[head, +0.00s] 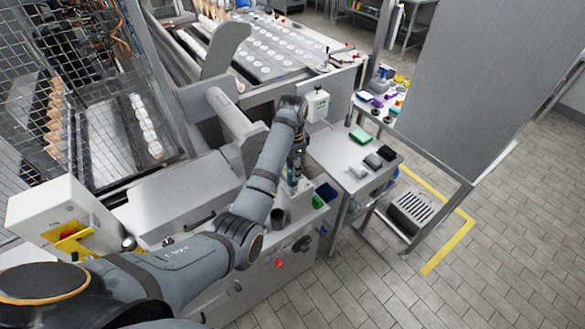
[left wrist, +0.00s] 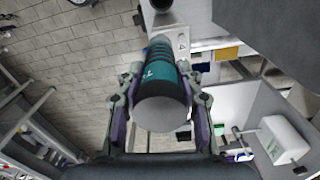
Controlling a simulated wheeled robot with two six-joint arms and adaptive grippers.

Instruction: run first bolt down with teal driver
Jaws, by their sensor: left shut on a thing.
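The teal driver (left wrist: 162,66) shows in the left wrist view, teal and dark with a broad grey round end towards the camera. My left gripper (left wrist: 162,108) is shut on it, with a finger on each side. In the head view my left gripper (head: 296,168) is over the right end of the steel machine, and a small teal part of the driver (head: 292,181) shows below it. The driver's far end points towards a steel block (left wrist: 176,32); whether it touches cannot be told. The first bolt cannot be made out. My right gripper is not in view.
A dark cup (head: 278,217) stands beside my left arm on the machine. A side table (head: 340,160) holds a green block (head: 360,136) and dark blocks (head: 378,157). Floor is clear at right.

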